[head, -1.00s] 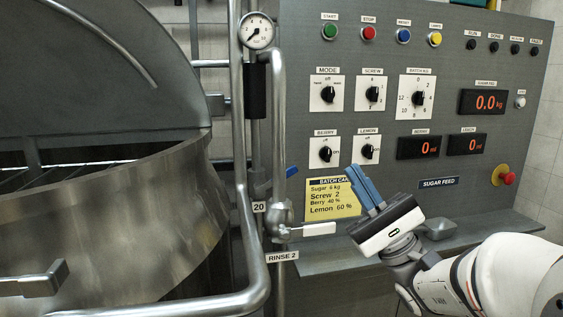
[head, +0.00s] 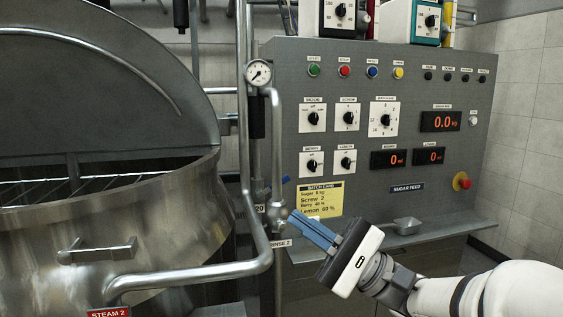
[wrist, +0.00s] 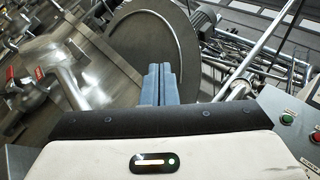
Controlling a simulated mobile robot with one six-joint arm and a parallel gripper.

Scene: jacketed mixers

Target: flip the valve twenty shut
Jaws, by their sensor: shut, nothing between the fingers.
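Valve twenty sits on the pipe at the left edge of the grey panel, marked by a "20" label (head: 259,208). Its blue lever (head: 285,181) sticks out to the right, angled slightly up. My gripper (head: 294,217) is shut and empty, its blue fingers pointing left and up. In the picture the fingertips are below the blue lever, beside the rinse valve body (head: 277,213); they appear apart from the blue lever, but I cannot tell the depth. The shut fingers also show in the wrist view (wrist: 159,68), where I cannot make out valve twenty.
The "RINSE 2" label (head: 281,244) is just below the fingertips; my gripper partly hides that valve's pale lever. A steel kettle (head: 180,235) with a bent rail (head: 205,273) stands at left. The grey control panel (head: 385,75) and its ledge (head: 435,232) are behind my arm.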

